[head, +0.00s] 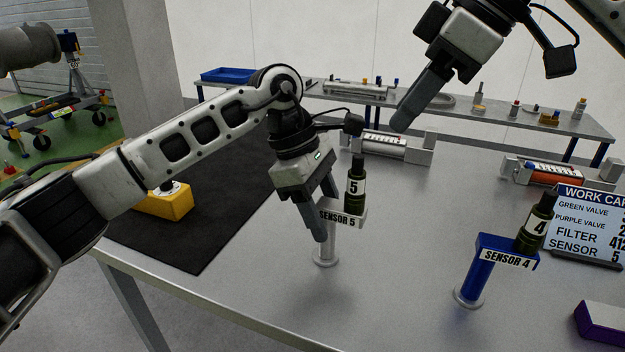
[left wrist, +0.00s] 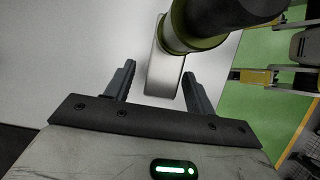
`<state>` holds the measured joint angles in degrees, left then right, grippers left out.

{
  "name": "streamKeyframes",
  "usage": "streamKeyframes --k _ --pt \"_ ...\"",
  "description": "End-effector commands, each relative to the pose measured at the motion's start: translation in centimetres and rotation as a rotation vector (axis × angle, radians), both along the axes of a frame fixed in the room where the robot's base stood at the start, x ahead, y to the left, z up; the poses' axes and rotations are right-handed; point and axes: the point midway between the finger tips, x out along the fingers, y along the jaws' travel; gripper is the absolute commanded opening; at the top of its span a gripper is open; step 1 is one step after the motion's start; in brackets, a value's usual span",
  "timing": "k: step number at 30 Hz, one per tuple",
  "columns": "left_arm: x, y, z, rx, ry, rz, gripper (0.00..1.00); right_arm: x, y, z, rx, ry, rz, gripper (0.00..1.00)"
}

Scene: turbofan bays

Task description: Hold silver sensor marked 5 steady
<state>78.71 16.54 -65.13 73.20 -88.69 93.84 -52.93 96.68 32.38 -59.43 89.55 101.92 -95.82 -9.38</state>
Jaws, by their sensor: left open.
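A blue stand (head: 478,275) with the sensor marked 4 (head: 535,225) is to the right. A work card (head: 590,226) and a purple-white block (head: 602,325) are near the right edge. A yellow box (head: 166,204) sits on the black mat (head: 215,232). A back bench (head: 460,109) holds parts.

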Motion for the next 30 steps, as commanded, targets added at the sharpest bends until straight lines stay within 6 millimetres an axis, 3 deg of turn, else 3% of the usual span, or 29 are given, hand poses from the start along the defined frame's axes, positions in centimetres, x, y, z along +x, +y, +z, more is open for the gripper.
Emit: streamKeyframes --k 6,15,17,21,26,30 --pt "-0.2 -0.7 -1.6 0.001 0.001 0.000 0.55 0.0 0.0 0.0 0.000 0.000 0.000 0.36" --pt "-0.2 -0.7 -1.8 0.000 0.000 0.000 0.55 0.0 0.0 0.0 0.000 0.000 0.000 0.36" --pt "-0.2 -0.7 -1.8 0.000 0.000 0.000 0.41 0.0 0.0 0.0 0.000 0.000 0.000 0.36" --pt "-0.2 -0.7 -1.7 0.000 0.000 0.000 0.02 0.0 0.0 0.0 0.000 0.000 0.000 0.36" --pt "-0.2 -0.7 -1.7 0.000 0.000 0.000 0.01 0.0 0.1 0.0 -0.006 -0.008 0.014 0.33" --pt "-0.2 -0.7 -1.7 0.000 0.000 0.000 0.01 -0.2 0.5 0.0 -0.054 -0.083 0.139 0.33"
